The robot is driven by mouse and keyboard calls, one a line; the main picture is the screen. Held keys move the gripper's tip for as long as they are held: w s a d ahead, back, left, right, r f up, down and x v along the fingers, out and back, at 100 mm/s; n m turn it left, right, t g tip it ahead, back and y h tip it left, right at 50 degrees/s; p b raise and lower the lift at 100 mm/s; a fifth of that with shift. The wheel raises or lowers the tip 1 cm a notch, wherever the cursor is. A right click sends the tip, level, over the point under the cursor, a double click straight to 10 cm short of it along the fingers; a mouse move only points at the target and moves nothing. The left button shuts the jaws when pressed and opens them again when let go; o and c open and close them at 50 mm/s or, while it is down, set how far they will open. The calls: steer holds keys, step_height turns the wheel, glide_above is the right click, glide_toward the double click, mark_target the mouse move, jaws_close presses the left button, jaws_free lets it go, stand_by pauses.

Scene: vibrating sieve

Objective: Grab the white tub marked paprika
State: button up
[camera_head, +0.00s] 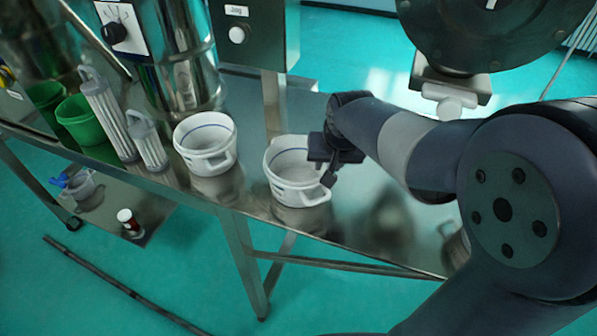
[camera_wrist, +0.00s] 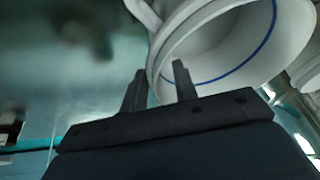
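Two white tubs with a blue line inside the rim stand on the metal table. The right tub (camera_head: 284,187) is beside my gripper (camera_head: 328,172); the left tub (camera_head: 197,160) stands apart from it. Any lettering is too small to read, so I cannot tell which is marked paprika. In the wrist view my gripper (camera_wrist: 160,85) has its two fingers apart, with the near tub's rim (camera_wrist: 172,50) between them in the picture. The right finger overlaps the tub's inside and the left finger is outside. I cannot tell whether they touch it.
The metal table (camera_head: 350,225) has free room right of the tubs. Two ribbed grey cylinders (camera_head: 108,118) and green containers (camera_head: 80,120) stand to the left. Steel machinery (camera_head: 187,75) and a control box (camera_head: 250,35) rise behind. A red-and-white jar (camera_head: 129,222) is on the lower shelf.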

steer(key=shift+x, duration=0.85)
jaws_close()
